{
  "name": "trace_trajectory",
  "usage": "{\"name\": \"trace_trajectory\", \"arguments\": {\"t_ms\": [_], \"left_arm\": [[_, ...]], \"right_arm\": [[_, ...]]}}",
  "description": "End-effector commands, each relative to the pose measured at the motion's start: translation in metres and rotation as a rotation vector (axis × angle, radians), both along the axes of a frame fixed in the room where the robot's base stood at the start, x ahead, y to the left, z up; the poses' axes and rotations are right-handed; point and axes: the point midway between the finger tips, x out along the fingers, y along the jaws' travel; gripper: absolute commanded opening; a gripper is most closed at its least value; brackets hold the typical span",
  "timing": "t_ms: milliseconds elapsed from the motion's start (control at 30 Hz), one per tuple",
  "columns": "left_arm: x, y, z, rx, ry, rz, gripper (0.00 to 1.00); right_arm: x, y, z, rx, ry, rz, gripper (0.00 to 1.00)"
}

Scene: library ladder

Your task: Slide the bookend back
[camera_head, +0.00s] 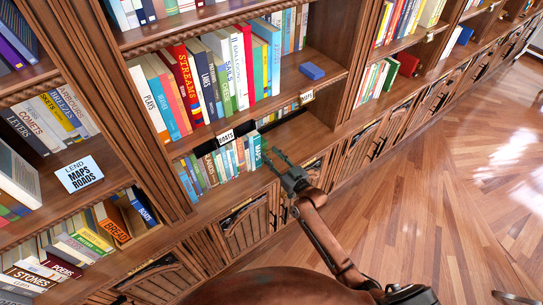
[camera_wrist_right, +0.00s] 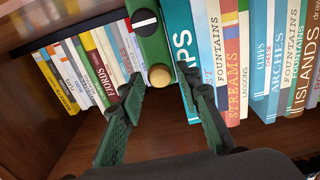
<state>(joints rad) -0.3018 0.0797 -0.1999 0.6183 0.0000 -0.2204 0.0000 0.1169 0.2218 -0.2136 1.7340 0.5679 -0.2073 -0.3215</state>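The bookend (camera_wrist_right: 153,38) is a green upright block with a white label and a round wooden knob low on its front, seen in the right wrist view. Books stand on both sides of it on the shelf. My right gripper (camera_wrist_right: 158,78) is open, its two dark green fingers spread on either side of the knob; I cannot tell whether they touch it. In the head view my right gripper (camera_head: 268,156) reaches into the lower shelf at the right end of a row of books (camera_head: 222,163); the bookend is hard to make out there. My left gripper is not in view.
Blue-spined books (camera_wrist_right: 276,60) stand close on the right in the wrist view, and thinner books (camera_wrist_right: 90,70) on the left. A shelf of taller books (camera_head: 205,80) with a blue box (camera_head: 312,71) is above. The wooden floor (camera_head: 450,200) is clear.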

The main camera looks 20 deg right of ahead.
Motion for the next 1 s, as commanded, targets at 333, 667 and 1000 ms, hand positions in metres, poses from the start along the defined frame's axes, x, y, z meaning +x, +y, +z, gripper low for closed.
{"name": "trace_trajectory", "arguments": {"t_ms": [333, 667, 1000], "left_arm": [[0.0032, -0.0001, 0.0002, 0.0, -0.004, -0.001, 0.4], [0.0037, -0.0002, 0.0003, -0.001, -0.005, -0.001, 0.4], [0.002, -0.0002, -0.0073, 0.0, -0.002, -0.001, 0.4]], "right_arm": [[-0.0002, -0.0001, 0.0, 0.0, 0.0, 0.0, 0.06], [-0.0003, -0.0003, 0.0, 0.0, 0.0, 0.0, 0.0], [0.0064, -0.0031, -0.0011, -0.002, -0.002, 0.01, 0.0]]}}
